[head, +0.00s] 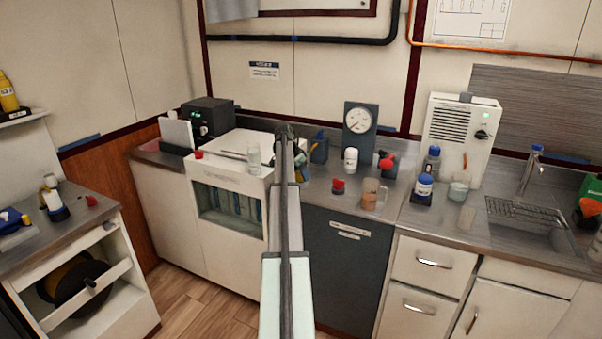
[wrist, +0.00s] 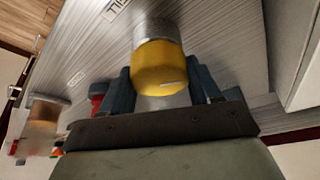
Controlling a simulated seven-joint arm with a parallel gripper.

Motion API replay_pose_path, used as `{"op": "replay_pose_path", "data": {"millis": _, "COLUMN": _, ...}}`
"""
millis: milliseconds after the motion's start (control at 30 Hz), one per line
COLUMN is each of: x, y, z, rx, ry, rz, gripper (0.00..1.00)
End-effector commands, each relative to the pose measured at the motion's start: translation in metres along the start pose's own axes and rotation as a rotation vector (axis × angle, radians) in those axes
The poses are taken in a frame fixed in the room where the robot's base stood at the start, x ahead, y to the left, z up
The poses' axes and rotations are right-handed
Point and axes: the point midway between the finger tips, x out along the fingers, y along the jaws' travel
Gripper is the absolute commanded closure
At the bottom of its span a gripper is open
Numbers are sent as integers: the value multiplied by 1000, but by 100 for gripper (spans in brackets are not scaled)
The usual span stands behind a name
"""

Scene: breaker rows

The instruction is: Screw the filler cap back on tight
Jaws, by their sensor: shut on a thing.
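In the wrist view, my gripper (wrist: 162,92) has its two dark fingers closed on either side of a round yellow cap (wrist: 160,65). The cap meets a grey cylindrical neck (wrist: 155,30). I cannot tell how far the cap sits on the neck or whether its threads engage. In the head view, my arm reaches forward over the counter and hides most of the gripper and the neck. The cap is not clear there.
A white unit (head: 229,176) with a clear glass (head: 253,158) on top stands left of my arm. A sink (head: 520,220) is farther right.

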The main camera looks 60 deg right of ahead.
Motion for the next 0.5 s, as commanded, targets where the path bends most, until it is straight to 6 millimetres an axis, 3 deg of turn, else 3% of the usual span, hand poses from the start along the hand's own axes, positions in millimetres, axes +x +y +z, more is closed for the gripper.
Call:
{"op": "replay_pose_path", "data": {"millis": 67, "x": 2, "y": 0, "z": 1, "rx": 0, "ry": 0, "rz": 0, "gripper": 69}}
{"op": "replay_pose_path", "data": {"millis": 100, "x": 1, "y": 0, "z": 0, "rx": 0, "ry": 0, "rz": 0, "gripper": 34}}
{"op": "replay_pose_path", "data": {"millis": 367, "x": 1, "y": 0, "z": 0, "rx": 0, "ry": 0, "rz": 0, "gripper": 9}}
{"op": "replay_pose_path", "data": {"millis": 500, "x": 1, "y": 0, "z": 0, "rx": 0, "ry": 0, "rz": 0, "gripper": 8}}
